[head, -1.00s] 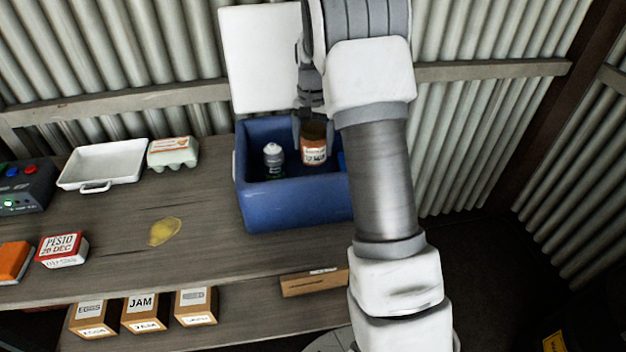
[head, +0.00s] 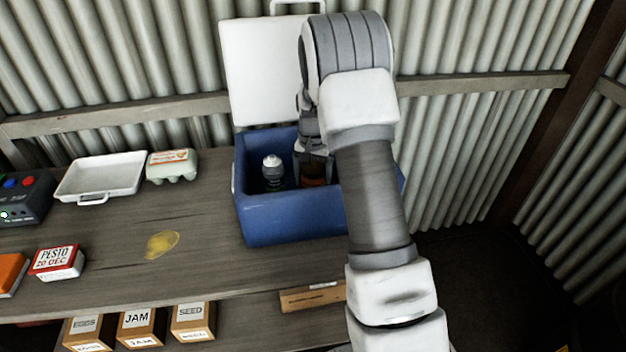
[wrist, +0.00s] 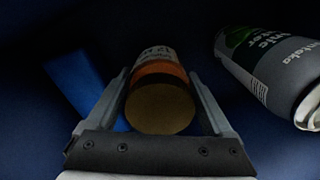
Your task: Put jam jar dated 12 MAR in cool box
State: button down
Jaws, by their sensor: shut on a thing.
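The blue cool box (head: 290,220) stands on the bench with its white lid (head: 262,75) raised against the wall. My gripper (head: 313,165) reaches down inside the box and is shut on the jam jar (head: 313,175). In the wrist view the jar (wrist: 160,100) sits between both fingers (wrist: 160,105), its lid towards the camera. Its label is partly visible and seems to read "12 M"; the rest is hidden. I cannot tell whether the jar touches the box floor.
A grey bottle with a white cap (head: 272,172) stands in the box left of the jar; it also shows in the wrist view (wrist: 275,75). A white tray (head: 100,178), egg carton (head: 172,165) and pesto tub (head: 57,262) are on the bench. Labelled boxes (head: 140,328) sit below.

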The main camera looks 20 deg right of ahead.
grip_release()
notch_tip(320, 180, up, 12)
jog(key=shift+r+p, duration=0.15)
jog(key=shift+p, duration=0.75)
jog(key=s+a+r+n+t, duration=0.3)
jog(key=s+a+r, duration=0.3)
jog(key=s+r, duration=0.65)
jog(key=s+a+n+t, duration=0.1)
jog(key=s+a+n, duration=0.1)
jog(key=s, duration=0.6)
jog(key=s+a+n+t, duration=0.1)
jog(key=s+a+n, duration=0.1)
jog(key=s, duration=0.7)
jog(key=shift+s+a+r+n+t, duration=0.25)
jog(key=shift+a+r+n+t, duration=0.05)
jog(key=shift+a+r, duration=0.2)
